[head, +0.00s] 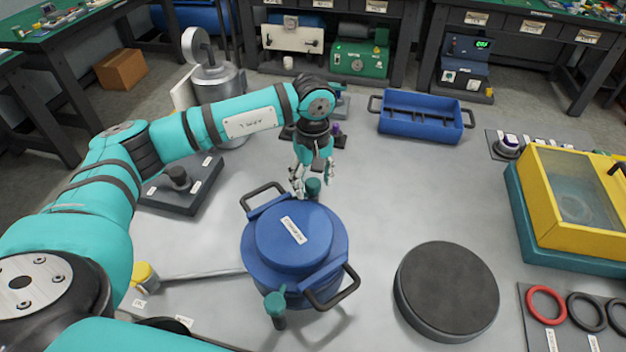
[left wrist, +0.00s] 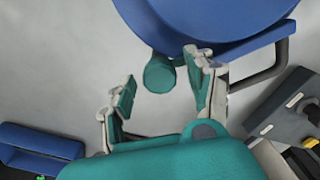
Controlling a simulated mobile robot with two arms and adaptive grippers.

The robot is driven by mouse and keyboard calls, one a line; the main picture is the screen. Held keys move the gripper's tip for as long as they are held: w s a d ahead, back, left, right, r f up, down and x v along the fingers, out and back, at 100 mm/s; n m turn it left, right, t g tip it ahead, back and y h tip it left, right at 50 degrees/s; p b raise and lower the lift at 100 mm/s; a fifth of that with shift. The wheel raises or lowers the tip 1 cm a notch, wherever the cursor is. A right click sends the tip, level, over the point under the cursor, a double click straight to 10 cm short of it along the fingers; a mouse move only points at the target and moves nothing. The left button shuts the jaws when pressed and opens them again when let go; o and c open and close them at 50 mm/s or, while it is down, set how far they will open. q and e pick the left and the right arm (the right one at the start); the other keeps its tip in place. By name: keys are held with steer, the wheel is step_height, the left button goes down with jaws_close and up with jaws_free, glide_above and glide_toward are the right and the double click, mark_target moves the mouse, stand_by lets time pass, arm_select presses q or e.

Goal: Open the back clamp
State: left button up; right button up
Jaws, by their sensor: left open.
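A blue round vessel (head: 293,240) with a white label and two black handles stands on the grey table. The back clamp (head: 314,188), a teal knob, is at its far edge. It also shows in the left wrist view as a round teal top (left wrist: 159,76) beside the blue rim. My left gripper (head: 315,184) points down over the back clamp, with its fingers open. In the left wrist view my left gripper (left wrist: 160,68) has its fingers apart on either side of the clamp, with no clear contact. A front clamp (head: 275,306) stands at the near edge. My right gripper does not show.
A dark round disc (head: 447,288) lies right of the vessel. A blue tray (head: 421,122) is at the back right, and a yellow box (head: 565,190) with a window at the right. A dark block (head: 180,188) is to the left. Table between vessel and tray is clear.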

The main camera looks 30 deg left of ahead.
arm_select(q)
steer(key=n, duration=0.8)
steer(key=shift+n, duration=0.3)
steer(key=c, duration=1)
steer(key=shift+f+m+b, duration=0.2)
steer(key=shift+m+b, duration=0.6)
steer(key=shift+m, duration=0.1)
steer(key=shift+c, duration=0.3)
steer(key=shift+m+b, duration=0.6)
steer(key=shift+m, duration=0.5)
steer(key=m+b, duration=0.1)
steer(key=m, duration=0.2)
steer(key=shift+r+b, duration=0.1)
steer(key=shift+b, duration=0.2)
steer(key=shift+r+m, duration=0.1)
steer(key=shift+m, duration=0.5)
